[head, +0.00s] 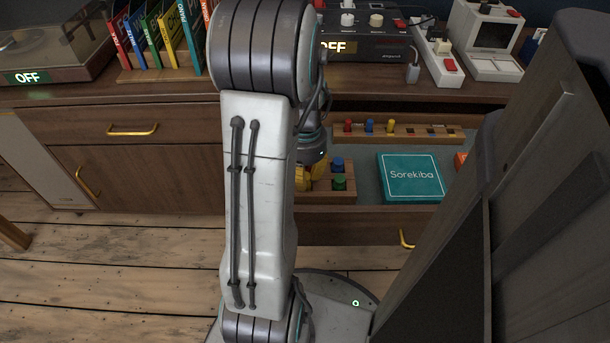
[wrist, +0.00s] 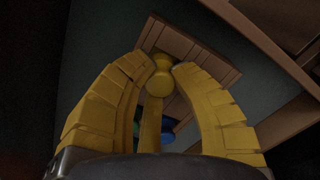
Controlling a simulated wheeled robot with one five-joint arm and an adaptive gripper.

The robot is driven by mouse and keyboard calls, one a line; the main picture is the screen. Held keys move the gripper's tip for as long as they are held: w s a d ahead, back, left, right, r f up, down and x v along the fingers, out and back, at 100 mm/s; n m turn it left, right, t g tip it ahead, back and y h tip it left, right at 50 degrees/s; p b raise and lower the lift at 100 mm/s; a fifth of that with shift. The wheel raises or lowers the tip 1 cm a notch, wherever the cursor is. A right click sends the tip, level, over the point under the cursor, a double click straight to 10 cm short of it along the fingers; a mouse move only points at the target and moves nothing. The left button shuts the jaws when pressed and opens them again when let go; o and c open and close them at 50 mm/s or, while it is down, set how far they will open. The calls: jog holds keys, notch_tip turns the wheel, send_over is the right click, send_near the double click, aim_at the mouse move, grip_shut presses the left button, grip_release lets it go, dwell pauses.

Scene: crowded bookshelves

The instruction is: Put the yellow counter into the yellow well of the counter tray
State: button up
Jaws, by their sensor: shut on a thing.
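My gripper (wrist: 160,75) has yellow fingers, shut on the yellow counter (wrist: 159,82), a knobbed piece between the fingertips in the wrist view. In the head view my gripper (head: 305,178) is partly hidden by my arm, over the left part of the wooden counter tray (head: 345,197) in the open drawer. A blue counter (head: 338,164) and a green counter (head: 340,182) sit in the tray's right part. The wrist view also shows the tray (wrist: 185,48) and the blue counter (wrist: 167,133). The yellow well cannot be made out.
A wooden rack (head: 437,133) with red, blue and yellow pegs lies at the drawer's back. A teal box (head: 411,178) labelled Sorekiba lies right of the tray, with an orange thing (head: 460,160) beyond. Books and devices stand on the cabinet top (head: 130,94).

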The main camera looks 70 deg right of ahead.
jog(key=o, duration=0.9)
notch_tip(320, 180, up, 12)
dwell(0.4)
jog(key=o, duration=0.6)
jog(key=shift+o, duration=0.2)
jog(key=shift+r, duration=0.1)
